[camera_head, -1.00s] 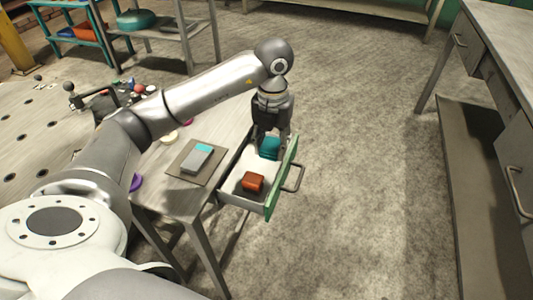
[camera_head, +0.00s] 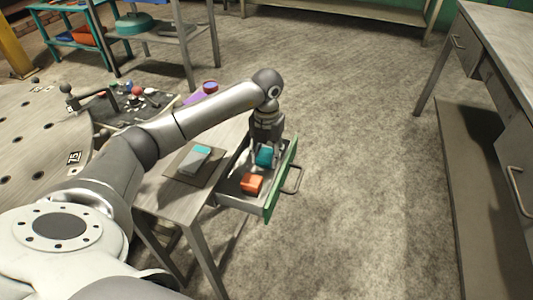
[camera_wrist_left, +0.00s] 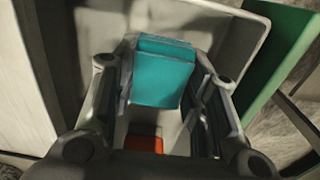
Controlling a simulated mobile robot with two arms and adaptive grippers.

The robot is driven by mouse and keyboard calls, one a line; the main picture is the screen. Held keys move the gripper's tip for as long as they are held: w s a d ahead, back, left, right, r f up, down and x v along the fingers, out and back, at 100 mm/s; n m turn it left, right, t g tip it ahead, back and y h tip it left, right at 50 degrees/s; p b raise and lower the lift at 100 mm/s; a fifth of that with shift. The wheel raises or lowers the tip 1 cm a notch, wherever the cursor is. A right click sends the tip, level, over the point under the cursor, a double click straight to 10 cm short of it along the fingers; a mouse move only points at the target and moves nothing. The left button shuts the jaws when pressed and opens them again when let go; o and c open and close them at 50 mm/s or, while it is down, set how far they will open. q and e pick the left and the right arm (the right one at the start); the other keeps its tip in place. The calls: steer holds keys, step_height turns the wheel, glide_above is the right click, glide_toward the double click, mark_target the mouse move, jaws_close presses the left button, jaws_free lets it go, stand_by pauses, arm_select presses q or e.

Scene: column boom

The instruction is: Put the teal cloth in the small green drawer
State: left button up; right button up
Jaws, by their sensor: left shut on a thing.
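The green-fronted drawer (camera_head: 281,180) stands pulled open from the small table, and it also shows in the left wrist view (camera_wrist_left: 285,55). My left gripper (camera_head: 264,160) points down into the drawer's far part. It is shut on the teal cloth (camera_head: 266,157), a folded block that sits between the fingers in the left wrist view (camera_wrist_left: 163,75). The cloth is inside the drawer's outline; I cannot tell whether it touches the drawer floor. My right gripper is not in view.
An orange-red object (camera_head: 252,183) lies in the near part of the drawer. A grey and teal block (camera_head: 195,159) rests on a dark mat on the table. A workbench (camera_head: 505,60) stands at the right. The floor between is clear.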

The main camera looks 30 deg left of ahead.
mark_target(267, 153)
arm_select(q)
steer(key=shift+f, duration=0.1)
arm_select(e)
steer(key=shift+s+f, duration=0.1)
arm_select(q)
steer(key=o, duration=0.6)
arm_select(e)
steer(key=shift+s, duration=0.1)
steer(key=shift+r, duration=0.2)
arm_select(q)
steer(key=shift+r, duration=0.5)
step_height(267, 153, up, 11)
steer(key=shift+r+p, duration=0.15)
steer(key=shift+p, duration=0.5)
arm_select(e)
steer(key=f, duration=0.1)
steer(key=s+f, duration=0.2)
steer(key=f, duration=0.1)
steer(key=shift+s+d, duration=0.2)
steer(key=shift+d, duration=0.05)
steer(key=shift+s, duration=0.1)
